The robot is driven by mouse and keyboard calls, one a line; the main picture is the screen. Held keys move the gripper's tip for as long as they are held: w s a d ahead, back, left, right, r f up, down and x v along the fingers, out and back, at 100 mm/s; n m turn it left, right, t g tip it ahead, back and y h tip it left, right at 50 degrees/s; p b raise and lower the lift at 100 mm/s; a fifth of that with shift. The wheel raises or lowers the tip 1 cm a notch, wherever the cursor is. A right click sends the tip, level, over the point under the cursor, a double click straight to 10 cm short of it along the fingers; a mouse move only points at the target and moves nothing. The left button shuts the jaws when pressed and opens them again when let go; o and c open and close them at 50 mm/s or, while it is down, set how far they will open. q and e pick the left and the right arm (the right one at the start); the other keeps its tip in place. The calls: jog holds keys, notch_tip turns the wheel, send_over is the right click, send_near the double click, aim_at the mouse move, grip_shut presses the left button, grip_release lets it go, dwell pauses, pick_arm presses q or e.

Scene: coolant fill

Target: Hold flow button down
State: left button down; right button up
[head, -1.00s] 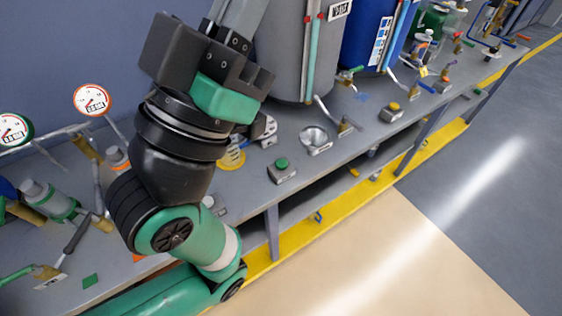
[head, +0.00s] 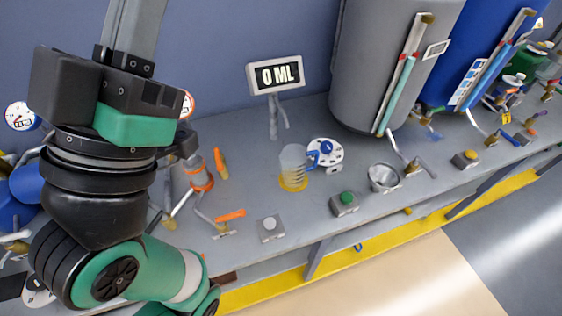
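I cannot tell from any label which is the flow button. A display (head: 275,74) reads 0 ML. In front of it stands a clear beaker (head: 292,167) with a yellow base, beside a white dial with a blue knob (head: 325,153). My green and black arm fills the left side, apart from all three buttons. No gripper fingertips can be made out, and no second arm shows.
A grey tank (head: 380,65) and a blue tank (head: 450,60) stand at the back of the bench. A metal bowl (head: 383,177) sits near a spout. Orange-handled valves (head: 230,215) lie close to my arm. The bench front is fairly open around the buttons.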

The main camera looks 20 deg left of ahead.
jog(key=shift+h, duration=0.3)
grip_shut()
dwell(1.6)
